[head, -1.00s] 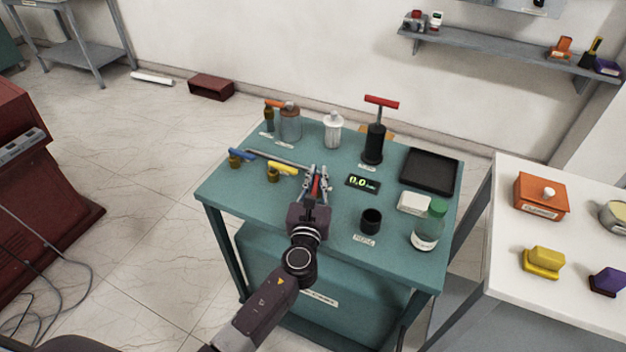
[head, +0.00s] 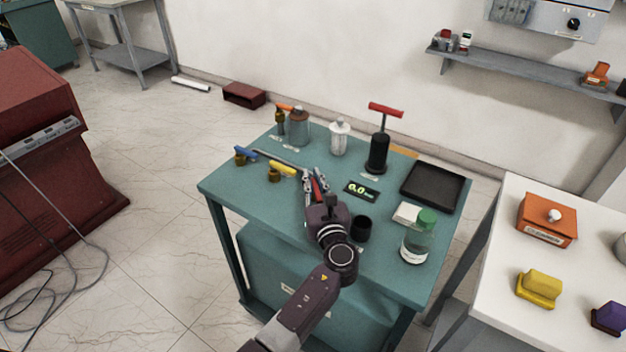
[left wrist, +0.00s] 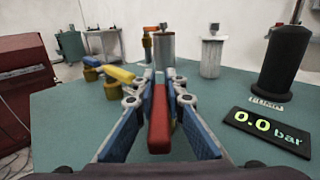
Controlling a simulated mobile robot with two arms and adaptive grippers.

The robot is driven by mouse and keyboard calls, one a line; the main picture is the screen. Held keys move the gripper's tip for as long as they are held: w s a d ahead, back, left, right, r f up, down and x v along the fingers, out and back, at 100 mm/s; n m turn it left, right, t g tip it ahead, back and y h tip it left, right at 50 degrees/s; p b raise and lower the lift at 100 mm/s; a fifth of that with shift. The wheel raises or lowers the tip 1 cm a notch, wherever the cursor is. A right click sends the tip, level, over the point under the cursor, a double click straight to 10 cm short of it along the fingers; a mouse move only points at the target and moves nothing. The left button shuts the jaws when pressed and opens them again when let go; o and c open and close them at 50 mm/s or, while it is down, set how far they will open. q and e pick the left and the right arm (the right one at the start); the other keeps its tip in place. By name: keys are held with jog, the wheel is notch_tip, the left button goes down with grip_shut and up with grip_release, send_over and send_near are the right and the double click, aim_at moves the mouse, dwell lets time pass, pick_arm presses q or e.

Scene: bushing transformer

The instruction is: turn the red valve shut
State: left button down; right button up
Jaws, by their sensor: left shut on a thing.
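The red valve lever (left wrist: 160,118) lies lengthwise between my left gripper's fingers (left wrist: 158,100) in the left wrist view. The fingers are shut on it, with blue pads at its sides. In the head view my left gripper (head: 316,184) is low over the teal table, and a bit of the red lever shows between the fingers. The valve's body is hidden by the gripper. My right gripper is not in view. The pressure display (head: 361,190) reads 0.0 bar; it also shows in the left wrist view (left wrist: 266,130).
On the teal table (head: 232,187), yellow (head: 282,168) and blue (head: 245,153) levers are left of my gripper. A black cup (head: 361,228) is close beside my wrist on the right. A black pump (head: 378,152), black tray (head: 434,187) and green-capped bottle (head: 418,237) stand further right.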

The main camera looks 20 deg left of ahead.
pick_arm(q)
jog(key=c, duration=2)
grip_release()
jog(key=shift+o, duration=0.2)
jog(key=v, duration=1.2)
jog(key=shift+d, duration=0.1)
